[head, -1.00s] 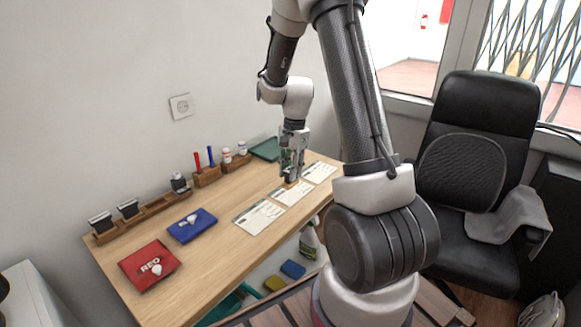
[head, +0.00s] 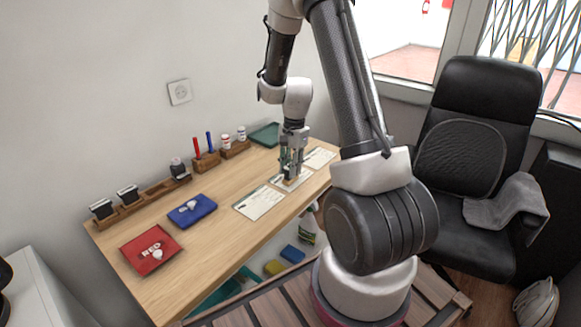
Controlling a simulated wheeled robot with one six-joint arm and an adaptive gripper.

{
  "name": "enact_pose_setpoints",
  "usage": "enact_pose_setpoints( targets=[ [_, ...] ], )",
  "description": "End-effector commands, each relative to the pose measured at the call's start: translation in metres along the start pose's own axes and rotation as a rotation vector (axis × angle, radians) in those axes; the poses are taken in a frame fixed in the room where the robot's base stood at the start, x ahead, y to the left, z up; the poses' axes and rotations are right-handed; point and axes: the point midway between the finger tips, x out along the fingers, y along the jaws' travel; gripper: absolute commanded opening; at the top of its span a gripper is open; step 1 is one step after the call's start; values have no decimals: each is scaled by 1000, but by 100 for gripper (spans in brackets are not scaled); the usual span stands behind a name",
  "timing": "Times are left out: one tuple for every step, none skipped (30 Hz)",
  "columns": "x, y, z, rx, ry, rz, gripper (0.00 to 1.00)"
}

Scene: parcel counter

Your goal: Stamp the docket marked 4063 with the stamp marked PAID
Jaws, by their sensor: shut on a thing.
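Three white dockets lie in a row on the wooden counter: the left docket (head: 258,203), the middle docket (head: 302,181) and the right docket (head: 321,156). Their markings are too small to read. My gripper (head: 290,172) points down over the middle docket. It is shut on a stamp (head: 289,182), mostly hidden by the fingers; its label cannot be read. The stamp's lower end is at or just above the docket; I cannot tell whether it touches. Two dark stamps (head: 101,208) (head: 128,193) and a smaller one (head: 178,168) stand along the wooden rack (head: 150,201).
A red pad (head: 137,254) marked RED and a blue pad (head: 203,211) lie left of the dockets. Pens, small bottles and a green tray (head: 266,134) stand along the wall. A black chair (head: 475,130) is at the right.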

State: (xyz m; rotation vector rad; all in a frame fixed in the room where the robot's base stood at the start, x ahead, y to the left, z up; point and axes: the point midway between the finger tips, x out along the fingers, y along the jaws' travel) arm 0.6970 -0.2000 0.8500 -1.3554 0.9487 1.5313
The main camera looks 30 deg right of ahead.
Motion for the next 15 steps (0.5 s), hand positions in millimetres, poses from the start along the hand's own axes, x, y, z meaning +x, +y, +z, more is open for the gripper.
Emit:
enact_pose_setpoints(
  targets=[
    [0, 0, 0, 0, 0, 0, 0],
    [0, 0, 0, 0, 0, 0, 0],
    [0, 0, 0, 0, 0, 0, 0],
    [0, 0, 0, 0, 0, 0, 0],
    [0, 0, 0, 0, 0, 0, 0],
    [0, 0, 0, 0, 0, 0, 0],
    [0, 0, 0, 0, 0, 0, 0],
    [1, 0, 0, 0, 0, 0, 0],
    [1, 0, 0, 0, 0, 0, 0],
    [1, 0, 0, 0, 0, 0, 0],
    [2, 0, 0, 0, 0, 0, 0],
    [2, 0, 0, 0, 0, 0, 0],
    [2, 0, 0, 0, 0, 0, 0],
    [3, 0, 0, 0, 0, 0, 0],
    [3, 0, 0, 0, 0, 0, 0]
  ],
)
